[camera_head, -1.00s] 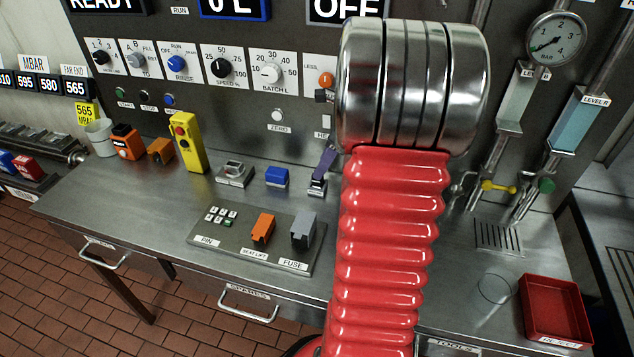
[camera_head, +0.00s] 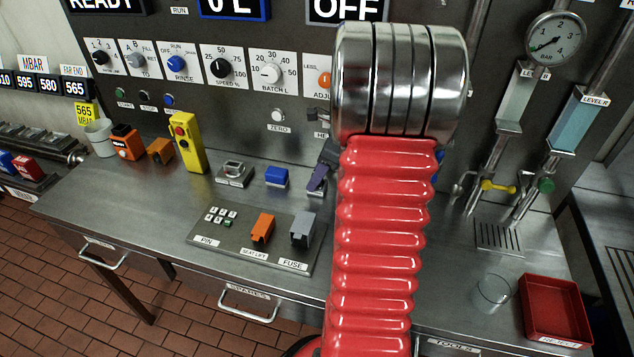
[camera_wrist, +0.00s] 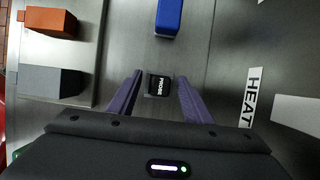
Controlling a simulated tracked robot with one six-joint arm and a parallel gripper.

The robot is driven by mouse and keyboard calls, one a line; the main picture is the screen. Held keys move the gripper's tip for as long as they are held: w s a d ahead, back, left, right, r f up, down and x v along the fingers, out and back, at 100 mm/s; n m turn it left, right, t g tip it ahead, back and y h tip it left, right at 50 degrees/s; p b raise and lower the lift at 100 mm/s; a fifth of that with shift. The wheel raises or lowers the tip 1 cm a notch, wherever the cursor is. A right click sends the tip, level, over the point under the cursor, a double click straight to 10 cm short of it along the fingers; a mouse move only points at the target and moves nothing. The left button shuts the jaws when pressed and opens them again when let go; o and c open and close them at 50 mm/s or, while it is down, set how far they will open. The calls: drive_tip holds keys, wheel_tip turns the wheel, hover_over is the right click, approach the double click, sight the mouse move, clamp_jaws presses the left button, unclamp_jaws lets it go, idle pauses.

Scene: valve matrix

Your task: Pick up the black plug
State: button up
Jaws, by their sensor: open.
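A small black plug (camera_wrist: 158,86) with white lettering that seems to read PROBE shows in the wrist view. It lies between the purple fingers of my gripper (camera_wrist: 159,76). The fingers are open, with a gap on each side of the plug, and do not grip it. How far their tips are above the counter I cannot tell. My arm hides the plug there.
The blue block (camera_head: 277,177) is beside the gripper, also in the wrist view (camera_wrist: 168,18). A panel with an orange (camera_head: 262,229) and a grey block (camera_head: 303,230) is in front. A glass (camera_head: 494,291) and a red tray (camera_head: 555,309) stand at right. The dial wall (camera_head: 220,62) rises behind.

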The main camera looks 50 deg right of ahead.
drive_tip(key=shift+c, duration=0.7)
clamp_jaws()
drive_tip(key=shift+r, duration=0.5)
wheel_tip(320, 180, up, 3)
drive_tip(key=shift+w+a+f, duration=0.1)
drive_tip(key=shift+a, duration=0.05)
drive_tip(key=w+a, duration=0.3)
drive_tip(key=a, duration=0.2)
drive_tip(key=w+a, duration=0.3)
drive_tip(key=a, duration=0.2)
drive_tip(key=w+a, duration=0.3)
drive_tip(key=a, duration=0.1)
drive_tip(key=shift+w+a+f, duration=0.15)
drive_tip(key=shift+w+a, duration=0.2)
drive_tip(key=shift+a, duration=0.05)
